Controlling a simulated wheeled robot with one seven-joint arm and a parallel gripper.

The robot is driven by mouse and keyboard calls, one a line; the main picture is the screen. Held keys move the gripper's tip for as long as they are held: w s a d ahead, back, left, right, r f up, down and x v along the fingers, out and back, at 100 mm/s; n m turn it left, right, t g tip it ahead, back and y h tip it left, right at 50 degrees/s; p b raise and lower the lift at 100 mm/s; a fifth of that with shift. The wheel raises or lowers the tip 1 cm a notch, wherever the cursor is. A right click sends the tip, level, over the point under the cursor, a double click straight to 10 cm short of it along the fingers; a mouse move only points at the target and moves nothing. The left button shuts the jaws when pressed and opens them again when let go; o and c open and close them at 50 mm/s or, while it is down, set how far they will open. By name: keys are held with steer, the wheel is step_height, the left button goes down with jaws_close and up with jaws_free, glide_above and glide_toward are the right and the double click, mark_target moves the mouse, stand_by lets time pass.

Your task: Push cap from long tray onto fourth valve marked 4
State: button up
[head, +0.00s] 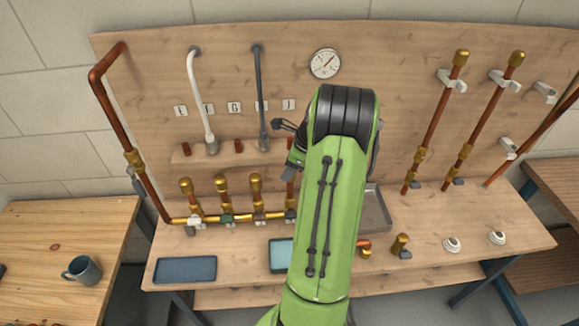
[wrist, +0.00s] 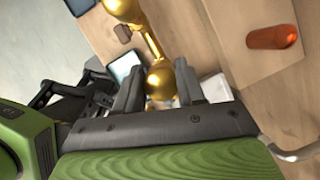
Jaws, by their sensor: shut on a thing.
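In the wrist view a rounded brass piece, seemingly the cap (wrist: 160,80), sits between the two fingers of my gripper (wrist: 159,88), which is shut on it. Another brass piece (wrist: 122,8) shows just beyond it, and I cannot tell whether the two touch. The brass manifold (head: 210,219) carries a row of valves with upright brass-topped posts. The fourth valve from the left (head: 290,215) is partly hidden by my arm; its number is not readable. A grey tray (head: 386,222), possibly the long tray, shows right of my arm.
Blue trays (head: 185,269) lie at the bench front. A shelf (head: 180,154) with copper stubs and a white and a grey pipe (head: 259,100) stand behind the valves. Brass fittings (head: 401,245) and white round pieces (head: 451,244) sit at right. Copper pipes rise along the back board.

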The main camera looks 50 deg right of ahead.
steer(key=shift+f+b, duration=0.7)
steer(key=shift+f, duration=0.8)
steer(key=o, duration=1.1)
steer(key=shift+o, duration=0.2)
steer(key=shift+r, duration=0.1)
steer(key=p+v, duration=0.3)
steer(key=v, duration=1.2)
steer(key=shift+s+r, duration=0.15)
steer(key=shift+r, duration=0.15)
